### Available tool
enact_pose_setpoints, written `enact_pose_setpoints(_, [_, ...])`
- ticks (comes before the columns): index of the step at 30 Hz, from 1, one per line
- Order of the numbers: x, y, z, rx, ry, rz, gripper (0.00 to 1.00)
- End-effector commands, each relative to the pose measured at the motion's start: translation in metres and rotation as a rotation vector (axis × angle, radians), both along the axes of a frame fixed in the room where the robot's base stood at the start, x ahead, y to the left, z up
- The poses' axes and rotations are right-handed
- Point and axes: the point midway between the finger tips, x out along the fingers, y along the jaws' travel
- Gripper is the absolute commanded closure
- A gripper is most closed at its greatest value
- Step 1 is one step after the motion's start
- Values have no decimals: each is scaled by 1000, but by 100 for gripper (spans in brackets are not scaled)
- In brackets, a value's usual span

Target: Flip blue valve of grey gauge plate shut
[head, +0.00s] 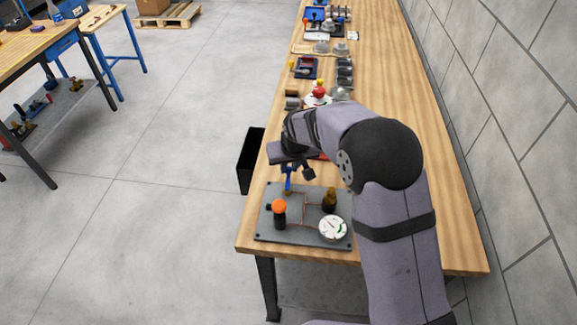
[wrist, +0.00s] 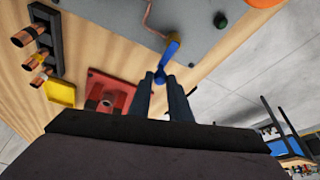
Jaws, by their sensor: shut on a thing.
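The grey gauge plate (head: 268,226) lies flat at the near end of the wooden bench. Its blue valve (head: 288,182) stands at the plate's far left edge, and its lever points up in the head view. My gripper (head: 296,171) is above that edge, shut on the blue lever. In the wrist view, my gripper (wrist: 160,80) has its two dark fingers on either side of the lever's end, and the lever (wrist: 171,52) runs up from them towards the grey plate (wrist: 195,18). The valve's body is partly hidden.
An orange knob (head: 279,206), a brass fitting (head: 330,196) and a round white gauge (head: 333,228) stand on the plate. A red block (wrist: 108,95) and a yellow piece (wrist: 60,92) lie close by. A black bin (head: 250,160) stands left of the bench.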

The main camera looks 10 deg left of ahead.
Motion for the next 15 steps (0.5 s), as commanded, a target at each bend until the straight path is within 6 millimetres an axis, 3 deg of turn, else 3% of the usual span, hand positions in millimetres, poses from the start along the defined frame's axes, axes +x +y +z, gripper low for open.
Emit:
enact_pose_setpoints(13, [0,-2,1,1,-2,-54,100])
enact_pose_setpoints(14, [0,-2,1,1,-2,-53,80])
enact_pose_setpoints(15, [0,-2,1,1,-1,-53,70])
